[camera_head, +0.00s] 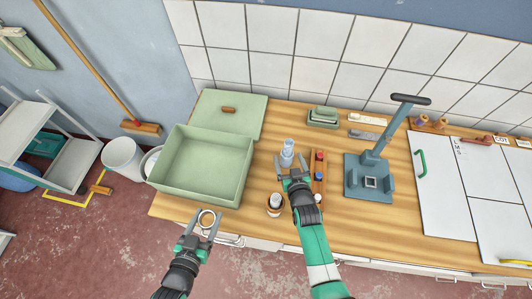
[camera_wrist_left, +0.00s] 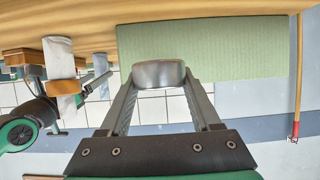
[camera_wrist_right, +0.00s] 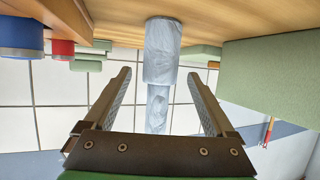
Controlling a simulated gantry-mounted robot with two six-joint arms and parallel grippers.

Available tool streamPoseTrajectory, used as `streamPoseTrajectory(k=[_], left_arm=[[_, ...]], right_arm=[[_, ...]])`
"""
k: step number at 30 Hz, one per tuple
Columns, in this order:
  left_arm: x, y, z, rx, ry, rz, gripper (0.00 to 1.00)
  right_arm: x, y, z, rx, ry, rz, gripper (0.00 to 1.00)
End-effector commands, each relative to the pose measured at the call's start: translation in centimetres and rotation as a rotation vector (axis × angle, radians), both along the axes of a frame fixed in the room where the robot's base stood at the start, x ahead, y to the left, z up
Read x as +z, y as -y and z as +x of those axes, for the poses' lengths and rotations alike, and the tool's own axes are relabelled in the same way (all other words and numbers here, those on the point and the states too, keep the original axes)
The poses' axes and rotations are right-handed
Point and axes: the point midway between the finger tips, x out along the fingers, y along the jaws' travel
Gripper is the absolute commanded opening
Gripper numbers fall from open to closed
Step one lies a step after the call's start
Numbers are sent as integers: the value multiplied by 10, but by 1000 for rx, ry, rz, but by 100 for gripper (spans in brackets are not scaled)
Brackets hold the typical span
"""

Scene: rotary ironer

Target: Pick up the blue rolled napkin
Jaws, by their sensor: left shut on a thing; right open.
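The pale blue rolled napkin (camera_head: 287,152) stands upright on the wooden bench, right of the green bin. In the right wrist view the napkin (camera_wrist_right: 162,50) shows beyond and between my fingertips, apart from both. My right gripper (camera_head: 291,174) is open on the near side of it. My left gripper (camera_head: 207,217) is shut on a small metallic ring (camera_head: 207,222), held in front of the bench edge near the bin. The ring (camera_wrist_left: 158,74) is between the fingertips in the left wrist view.
The green bin (camera_head: 178,187) is left of the napkin. A teal lever press (camera_head: 366,180) is further right.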

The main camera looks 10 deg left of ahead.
Motion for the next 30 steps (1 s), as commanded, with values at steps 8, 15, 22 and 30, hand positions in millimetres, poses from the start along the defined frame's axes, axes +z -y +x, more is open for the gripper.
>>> streamPoseTrajectory(k=[8,15,22,30], left_arm=[[0,0,0,0,0,0,11],[0,0,0,0,0,0,11],[0,0,0,0,0,0,11],[0,0,0,0,0,0,11]], right_arm=[[-2,-1,5,-2,0,-1,90],[-2,-1,5,-2,0,-1,70],[-2,-1,5,-2,-1,-1,29],[-2,-1,5,-2,0,-1,0]])
